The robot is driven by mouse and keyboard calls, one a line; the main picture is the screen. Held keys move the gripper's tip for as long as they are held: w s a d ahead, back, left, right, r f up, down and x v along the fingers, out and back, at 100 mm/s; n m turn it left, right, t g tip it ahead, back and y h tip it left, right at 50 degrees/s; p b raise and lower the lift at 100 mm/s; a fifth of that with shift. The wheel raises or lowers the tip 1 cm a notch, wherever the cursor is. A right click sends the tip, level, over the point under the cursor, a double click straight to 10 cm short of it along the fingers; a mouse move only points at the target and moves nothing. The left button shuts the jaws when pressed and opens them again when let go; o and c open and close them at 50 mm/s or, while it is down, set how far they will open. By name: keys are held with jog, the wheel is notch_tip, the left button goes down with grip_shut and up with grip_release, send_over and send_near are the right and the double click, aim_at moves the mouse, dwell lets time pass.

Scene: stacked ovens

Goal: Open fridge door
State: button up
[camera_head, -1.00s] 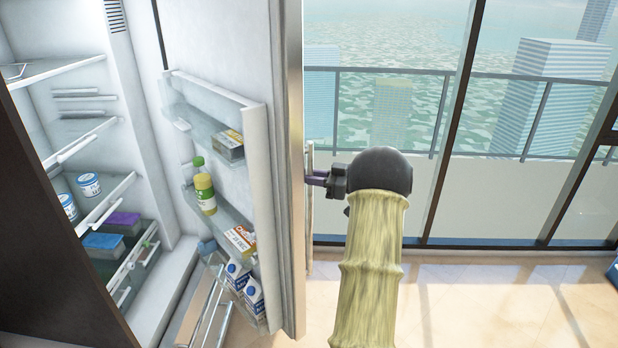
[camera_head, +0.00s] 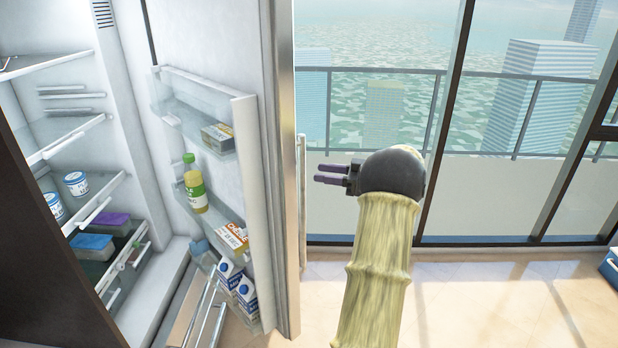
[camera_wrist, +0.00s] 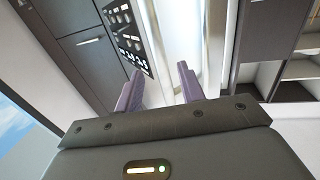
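The fridge door (camera_head: 262,150) stands wide open in the head view, its inner shelves facing left. A slim vertical handle (camera_head: 302,200) shows along the outer side of its free edge. The open fridge interior (camera_head: 75,135) with its shelves is at the left. My gripper (camera_head: 325,174) is just right of the handle, pointing left, with a small gap between fingertips and handle. In the wrist view my two purple fingers (camera_wrist: 160,88) are apart with nothing between them. The fridge's contact with anything else is hidden.
The door shelves hold a green-capped bottle (camera_head: 195,185), cartons (camera_head: 238,290) and boxes. Tall windows (camera_head: 400,100) stand behind my arm. A blue box (camera_head: 610,268) sits at the right edge. The tiled floor (camera_head: 480,300) at right is clear.

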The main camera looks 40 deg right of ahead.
jog(key=b+v, duration=0.3)
jog(key=v, duration=0.7)
jog(key=shift+s+d, duration=0.2)
jog(key=shift+w, duration=0.15)
